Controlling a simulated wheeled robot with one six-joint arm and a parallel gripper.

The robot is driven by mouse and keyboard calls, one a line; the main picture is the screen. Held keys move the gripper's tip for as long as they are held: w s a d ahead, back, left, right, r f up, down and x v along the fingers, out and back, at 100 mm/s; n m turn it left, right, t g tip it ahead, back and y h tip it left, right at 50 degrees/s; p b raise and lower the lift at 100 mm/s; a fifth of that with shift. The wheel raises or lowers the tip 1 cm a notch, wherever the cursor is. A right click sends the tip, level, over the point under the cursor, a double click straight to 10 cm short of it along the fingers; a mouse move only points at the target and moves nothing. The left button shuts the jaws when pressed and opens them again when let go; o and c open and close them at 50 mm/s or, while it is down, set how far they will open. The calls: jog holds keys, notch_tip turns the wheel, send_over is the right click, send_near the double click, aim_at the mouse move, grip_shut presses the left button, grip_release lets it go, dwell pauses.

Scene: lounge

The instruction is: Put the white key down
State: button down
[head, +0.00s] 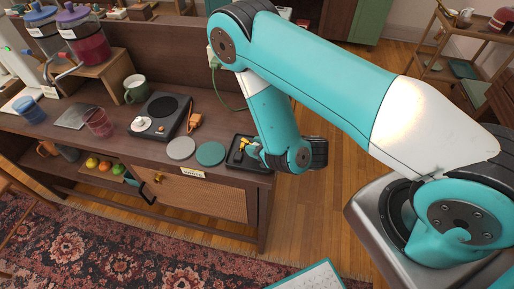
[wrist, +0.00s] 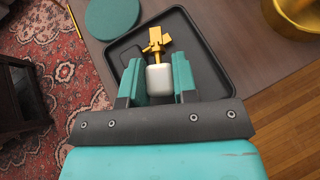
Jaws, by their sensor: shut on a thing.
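The white key has a white block-shaped grip (wrist: 159,78) and a gold bit (wrist: 156,42) pointing away from my gripper. My gripper (wrist: 160,85) is shut on the white grip, between its two teal fingers. The key is over a black tray (wrist: 208,62); I cannot tell whether it touches the tray floor. In the head view the gold part of the key (head: 243,144) shows over the tray (head: 235,160) at the right end of the wooden sideboard. My wrist and gripper (head: 257,150) hide the rest of the key there.
A teal coaster (head: 210,154) and a grey coaster (head: 181,148) lie left of the tray. A black hot plate (head: 160,117) and an orange item (head: 194,122) stand behind them. A brass object (wrist: 297,18) stands beyond the tray. Wooden floor lies right of the sideboard.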

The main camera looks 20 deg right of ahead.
jog(key=shift+f, duration=0.25)
jog(key=shift+f, duration=0.1)
jog(key=shift+f+b, duration=0.5)
jog(key=shift+b, duration=0.1)
jog(key=shift+s, duration=0.1)
jog(key=c, duration=0.9)
grip_release()
jog(key=shift+f, duration=0.1)
